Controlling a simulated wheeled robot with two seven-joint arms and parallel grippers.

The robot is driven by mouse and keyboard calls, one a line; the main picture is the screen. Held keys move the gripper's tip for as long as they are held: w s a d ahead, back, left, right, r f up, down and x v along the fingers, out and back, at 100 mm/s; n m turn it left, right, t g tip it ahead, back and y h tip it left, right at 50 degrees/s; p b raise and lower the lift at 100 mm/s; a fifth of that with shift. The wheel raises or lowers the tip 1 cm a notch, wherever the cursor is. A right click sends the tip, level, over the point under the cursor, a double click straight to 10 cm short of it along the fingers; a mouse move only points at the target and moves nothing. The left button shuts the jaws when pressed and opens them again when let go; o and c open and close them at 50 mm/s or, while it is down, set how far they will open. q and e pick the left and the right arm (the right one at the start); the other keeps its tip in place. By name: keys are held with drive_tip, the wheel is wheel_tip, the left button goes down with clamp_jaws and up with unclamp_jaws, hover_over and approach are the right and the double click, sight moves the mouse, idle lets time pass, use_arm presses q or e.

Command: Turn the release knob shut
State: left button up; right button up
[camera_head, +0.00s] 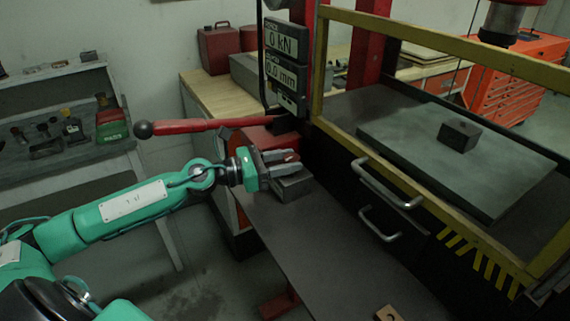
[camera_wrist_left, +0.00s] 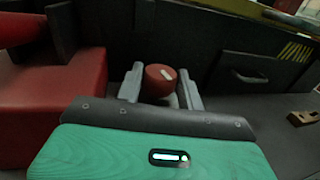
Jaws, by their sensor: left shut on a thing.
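The release knob (camera_wrist_left: 160,80) is a round red knob with a pale mark on its face, in the middle of the left wrist view. My left gripper (camera_wrist_left: 161,84) has its two grey fingers on either side of the knob and is shut on it. In the head view my left gripper (camera_head: 284,160) reaches in from the left with its green arm, at the press's red pump body (camera_head: 255,138). The knob is mostly hidden by the fingers there, with only a bit of red showing between them. My right gripper is not in view.
A red lever with a black ball end (camera_head: 144,130) extends left above my left arm. The press frame (camera_head: 318,65) carries two displays (camera_head: 286,62). Two drawer handles (camera_head: 387,186) stick out at its front. A small wooden block (camera_head: 389,313) lies on the dark bench (camera_head: 310,240), otherwise largely clear.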

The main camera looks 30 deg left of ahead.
use_arm(q)
drive_tip(key=shift+r, duration=0.1)
drive_tip(key=o, duration=1)
